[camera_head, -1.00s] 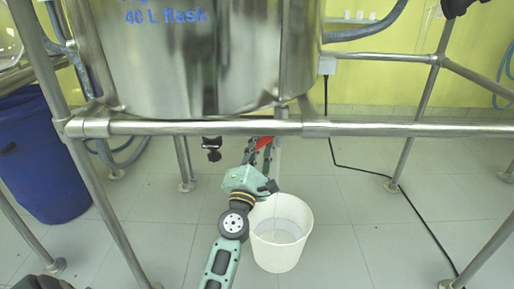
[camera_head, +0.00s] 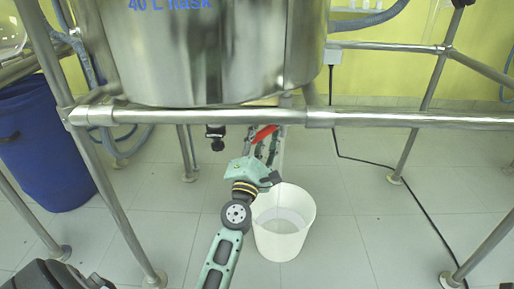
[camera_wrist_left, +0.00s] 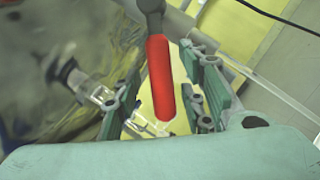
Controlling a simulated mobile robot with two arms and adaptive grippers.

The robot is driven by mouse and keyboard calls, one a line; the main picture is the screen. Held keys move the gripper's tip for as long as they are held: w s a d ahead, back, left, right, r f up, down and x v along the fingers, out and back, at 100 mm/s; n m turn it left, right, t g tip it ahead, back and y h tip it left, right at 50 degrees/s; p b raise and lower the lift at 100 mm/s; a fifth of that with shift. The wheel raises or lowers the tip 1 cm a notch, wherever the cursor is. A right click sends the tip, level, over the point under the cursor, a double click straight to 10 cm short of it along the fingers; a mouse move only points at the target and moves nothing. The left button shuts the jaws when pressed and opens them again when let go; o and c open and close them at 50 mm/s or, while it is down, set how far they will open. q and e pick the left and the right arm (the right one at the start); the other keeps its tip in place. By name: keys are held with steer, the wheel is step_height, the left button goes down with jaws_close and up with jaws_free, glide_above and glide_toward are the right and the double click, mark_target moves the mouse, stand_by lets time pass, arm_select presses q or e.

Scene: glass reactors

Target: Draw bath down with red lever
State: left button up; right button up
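The red lever (camera_head: 265,133) sits under the steel vessel (camera_head: 215,50) marked "40 L flask", just below the front rail. My left gripper (camera_head: 262,150) reaches up from below to it. In the left wrist view, the red lever (camera_wrist_left: 160,78) lies between the two green fingers of my left gripper (camera_wrist_left: 160,92). Gaps show on both sides of the lever, so the gripper looks open around it. A white bucket (camera_head: 300,240) stands on the floor just right of the gripper, with what looks like liquid inside. My right gripper is out of view.
A steel rail (camera_head: 400,118) crosses above my left arm, with frame legs (camera_head: 125,235) at either side. A black fitting (camera_head: 215,134) hangs left of the lever. A blue drum (camera_head: 40,150) stands at left. A black cable (camera_head: 385,185) crosses the floor at right.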

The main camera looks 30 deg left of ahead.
arm_select(q)
steer(key=v, duration=1.1)
steer(key=shift+s+d, duration=0.2)
